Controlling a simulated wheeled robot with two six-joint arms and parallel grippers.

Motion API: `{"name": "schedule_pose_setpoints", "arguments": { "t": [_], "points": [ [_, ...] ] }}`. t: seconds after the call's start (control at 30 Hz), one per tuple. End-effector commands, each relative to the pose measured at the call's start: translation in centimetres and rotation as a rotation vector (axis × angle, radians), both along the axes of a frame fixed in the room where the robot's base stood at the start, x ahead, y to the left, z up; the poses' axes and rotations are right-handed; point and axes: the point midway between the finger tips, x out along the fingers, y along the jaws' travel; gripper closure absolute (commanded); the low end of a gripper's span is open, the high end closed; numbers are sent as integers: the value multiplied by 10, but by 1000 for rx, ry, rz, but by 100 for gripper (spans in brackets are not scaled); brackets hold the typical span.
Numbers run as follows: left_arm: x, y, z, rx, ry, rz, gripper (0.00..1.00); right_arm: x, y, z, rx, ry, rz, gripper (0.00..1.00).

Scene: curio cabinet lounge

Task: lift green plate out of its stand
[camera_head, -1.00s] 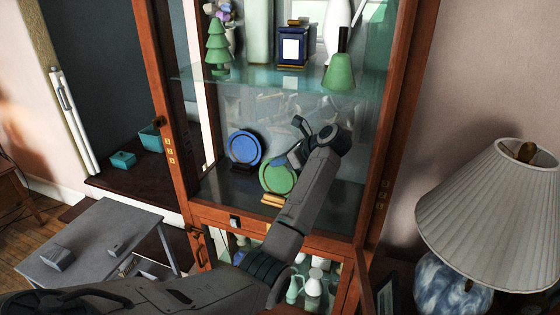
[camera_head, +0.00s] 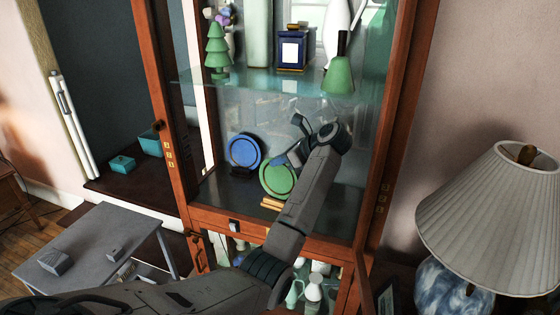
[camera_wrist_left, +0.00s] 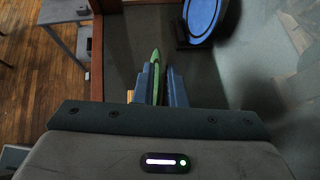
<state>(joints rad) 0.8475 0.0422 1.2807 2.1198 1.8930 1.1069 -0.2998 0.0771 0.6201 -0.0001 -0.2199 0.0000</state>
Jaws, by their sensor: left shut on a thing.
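The green plate (camera_head: 277,180) stands upright on the cabinet's lower shelf, just above its small golden stand (camera_head: 271,204). In the left wrist view the plate (camera_wrist_left: 156,60) shows edge-on between the fingers. My left gripper (camera_head: 288,158) is shut on the plate's upper right rim; its two fingers also show in the left wrist view (camera_wrist_left: 163,78). I cannot tell clearly whether the plate's lower edge touches the stand. A bit of the stand (camera_wrist_left: 130,96) shows left of the fingers in the wrist view. My right gripper is not in view.
A blue plate (camera_head: 244,152) stands in a dark stand to the left. The glass shelf (camera_head: 265,80) above holds a green bell (camera_head: 339,75), a dark blue box (camera_head: 292,48) and a green tree figure (camera_head: 217,48). Wooden cabinet posts flank the opening. A lamp (camera_head: 490,220) stands at right.

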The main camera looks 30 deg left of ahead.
Motion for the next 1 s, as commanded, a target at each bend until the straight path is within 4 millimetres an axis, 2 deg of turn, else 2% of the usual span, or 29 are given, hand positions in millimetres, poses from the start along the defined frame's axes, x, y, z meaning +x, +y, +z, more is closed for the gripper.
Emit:
{"name": "schedule_pose_setpoints", "arguments": {
  "t": [0.8,1.0],
  "points": [
    [9,2,42,1,-1,0,100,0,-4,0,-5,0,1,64],
    [10,2,47,0,-1,1,100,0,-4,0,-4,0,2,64]
  ]
}}
